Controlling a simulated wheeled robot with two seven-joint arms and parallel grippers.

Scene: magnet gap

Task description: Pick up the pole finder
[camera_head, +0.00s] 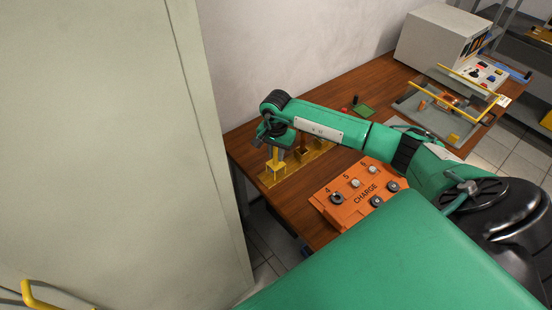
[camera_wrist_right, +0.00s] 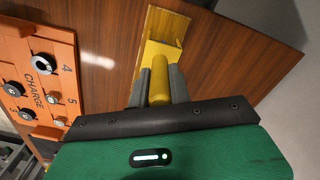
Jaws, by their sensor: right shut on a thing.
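The pole finder appears to be the yellow piece with a round yellow handle (camera_wrist_right: 160,85) between the fingers of my right gripper (camera_wrist_right: 161,76) in the right wrist view. The gripper is shut on this handle. In the head view my right gripper (camera_head: 276,146) points down over the yellow piece (camera_head: 276,165), at the far left end of the table. A flat yellow base plate (camera_head: 310,160) lies beneath and beside it, and shows in the wrist view (camera_wrist_right: 162,22). I cannot tell whether the piece still touches the plate. My left gripper is not in view.
An orange CHARGE box (camera_head: 340,207) with several round parts sits on the wooden table (camera_head: 240,148), right of the gripper. A tray with yellow bars (camera_head: 415,121) and a grey cabinet (camera_head: 432,38) stand farther back. A large pale panel (camera_head: 110,140) rises at the left.

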